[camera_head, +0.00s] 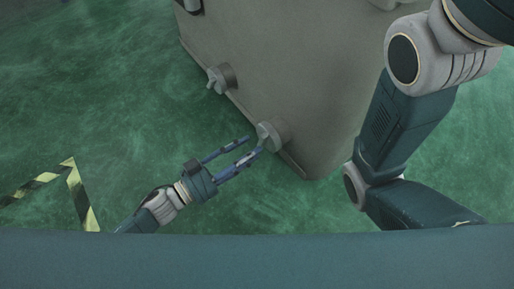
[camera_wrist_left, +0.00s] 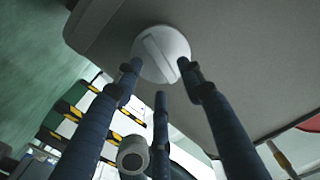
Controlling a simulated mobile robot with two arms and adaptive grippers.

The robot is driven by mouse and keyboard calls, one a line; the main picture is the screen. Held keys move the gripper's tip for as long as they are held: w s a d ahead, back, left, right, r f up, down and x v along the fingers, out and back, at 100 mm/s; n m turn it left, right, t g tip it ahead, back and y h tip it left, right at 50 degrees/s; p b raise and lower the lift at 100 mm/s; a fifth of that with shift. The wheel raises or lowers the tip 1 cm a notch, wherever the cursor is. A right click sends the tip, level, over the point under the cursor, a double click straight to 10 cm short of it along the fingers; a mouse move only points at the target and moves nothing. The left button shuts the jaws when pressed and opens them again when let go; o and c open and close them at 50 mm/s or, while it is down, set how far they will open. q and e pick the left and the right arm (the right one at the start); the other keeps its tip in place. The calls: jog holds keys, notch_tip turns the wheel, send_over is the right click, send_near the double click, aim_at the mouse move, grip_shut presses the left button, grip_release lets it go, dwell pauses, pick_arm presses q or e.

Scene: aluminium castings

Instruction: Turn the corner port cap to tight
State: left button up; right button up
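The corner port cap (camera_head: 268,136) is a round grey knob near the lower front corner of a large grey casting (camera_head: 300,75). In the left wrist view the cap (camera_wrist_left: 161,54) shows as a pale disc with a straight raised bar across its face. My left gripper (camera_head: 253,145) is at the cap, its fingers spread apart. In the left wrist view the fingertips (camera_wrist_left: 160,72) lie on either side of the cap's near edge, and a third finger is below. I cannot tell whether they touch it. My right gripper is out of view.
A second similar cap (camera_head: 220,78) sits farther along the same lower edge of the casting. My right arm stands close to the casting's right side. Yellow-and-black floor tape (camera_head: 84,200) lies at lower left. The green floor (camera_head: 90,90) on the left is clear.

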aim_at(261, 143)
pick_arm(q)
jog(key=shift+b+x, duration=0.45)
jog(key=shift+x, duration=1.25)
grip_shut()
